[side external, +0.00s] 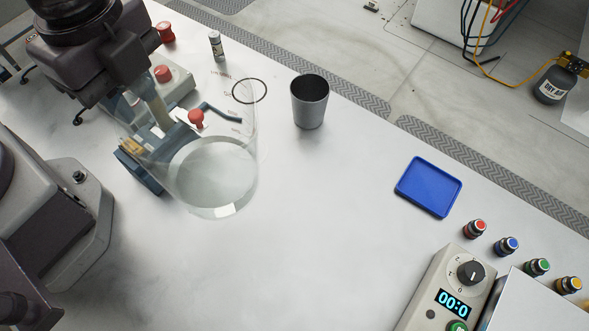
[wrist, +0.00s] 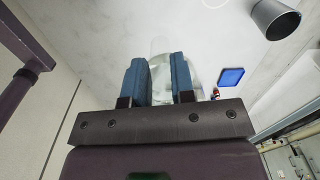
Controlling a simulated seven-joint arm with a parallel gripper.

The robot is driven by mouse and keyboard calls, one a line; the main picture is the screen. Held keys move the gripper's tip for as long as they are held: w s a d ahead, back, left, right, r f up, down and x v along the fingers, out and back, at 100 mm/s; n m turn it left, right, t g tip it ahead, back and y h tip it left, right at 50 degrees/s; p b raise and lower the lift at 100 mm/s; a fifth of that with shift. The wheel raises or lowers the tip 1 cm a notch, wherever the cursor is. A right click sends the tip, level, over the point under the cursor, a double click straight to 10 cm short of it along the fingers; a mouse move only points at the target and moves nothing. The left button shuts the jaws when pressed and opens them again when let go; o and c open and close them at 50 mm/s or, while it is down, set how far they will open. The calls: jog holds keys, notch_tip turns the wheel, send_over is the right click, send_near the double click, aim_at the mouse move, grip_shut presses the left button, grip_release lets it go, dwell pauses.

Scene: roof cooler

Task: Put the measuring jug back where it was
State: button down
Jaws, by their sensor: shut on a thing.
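The measuring jug (side external: 222,183) is clear, with faint red markings on its side. It shows in front of my gripper in the side external view, its round base toward the viewer. My gripper (side external: 158,128) reaches in from the upper left and is shut on the jug at its left side. In the wrist view, the blue fingers of my gripper (wrist: 160,80) have the clear jug (wrist: 160,46) between and beyond them. The exact grip point is hard to see through the glass. I cannot tell whether the base touches the table.
A dark grey cup (side external: 310,103) stands right of the jug. A blue tray (side external: 429,187) lies farther right, near several coloured-cap bottles (side external: 475,229) and a timer box (side external: 452,290). A small bottle (side external: 216,46) stands behind. The table (side external: 300,220) is clear in the middle.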

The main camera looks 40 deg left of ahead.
aim_at(183, 129)
jog(key=s+a+f, duration=0.2)
jog(key=s+f, duration=0.1)
jog(key=s, duration=0.2)
jog(key=shift+m, duration=0.6)
jog(key=w+d+f, duration=0.1)
jog(key=w+d, duration=0.1)
jog(key=w+d+f, duration=0.1)
jog(key=w+d, duration=0.1)
jog(key=w+d+f, duration=0.2)
jog(key=w, duration=0.1)
jog(key=shift+d, duration=0.2)
jog(key=w+d+f, duration=0.3)
jog(key=w+f, duration=0.1)
jog(key=f, duration=0.4)
jog(key=shift+d+f, duration=0.2)
jog(key=shift+f, duration=0.2)
jog(key=shift+s+f, duration=0.1)
jog(key=c, duration=1)
grip_release()
jog(key=shift+f, duration=0.1)
jog(key=shift+o, duration=0.2)
